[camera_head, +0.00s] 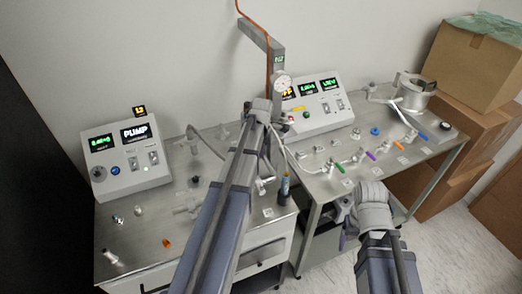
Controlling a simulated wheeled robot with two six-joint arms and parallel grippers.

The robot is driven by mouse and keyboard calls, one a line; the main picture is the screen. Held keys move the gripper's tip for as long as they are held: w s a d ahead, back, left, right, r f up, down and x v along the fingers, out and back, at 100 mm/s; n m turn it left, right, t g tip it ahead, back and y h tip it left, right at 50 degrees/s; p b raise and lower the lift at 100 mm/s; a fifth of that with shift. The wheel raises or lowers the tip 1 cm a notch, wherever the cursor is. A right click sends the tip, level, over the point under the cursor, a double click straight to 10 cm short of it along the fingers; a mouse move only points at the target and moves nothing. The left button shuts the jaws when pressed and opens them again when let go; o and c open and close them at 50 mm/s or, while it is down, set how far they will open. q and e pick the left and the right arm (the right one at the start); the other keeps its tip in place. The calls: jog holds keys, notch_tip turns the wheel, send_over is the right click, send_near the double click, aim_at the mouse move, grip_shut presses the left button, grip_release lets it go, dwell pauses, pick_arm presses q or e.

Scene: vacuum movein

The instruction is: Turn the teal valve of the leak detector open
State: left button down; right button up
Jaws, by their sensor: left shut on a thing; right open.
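My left gripper (262,108) is shut at the left end of the white control box with displays (319,108). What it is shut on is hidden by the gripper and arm. I cannot make out a clearly teal valve or tell which unit is the leak detector. A row of small valves on the right bench has green (340,168), purple (370,156), orange (398,145) and blue (422,136) handles, all apart from my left gripper. My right gripper (350,212) is open in front of the right bench's front edge, below the green and purple handles.
The pump box (126,160) stands on the left bench (150,225), with small fittings around it. A round gauge (282,82) sits by a grey post (262,38) with an orange cable. A metal chamber (413,92) stands at the back right. Cardboard boxes (470,65) are stacked beyond.

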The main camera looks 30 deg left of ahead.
pick_arm(q)
jog(key=c, duration=0.8)
grip_release()
jog(key=shift+c, duration=0.2)
jog(key=shift+r, duration=0.1)
notch_tip(320, 180, up, 8)
jog(key=s+p, duration=0.1)
jog(key=p, duration=0.6)
jog(key=shift+s+d+f+p, duration=0.15)
jog(key=shift+d+f+p, duration=0.1)
jog(key=shift+d+p, duration=0.1)
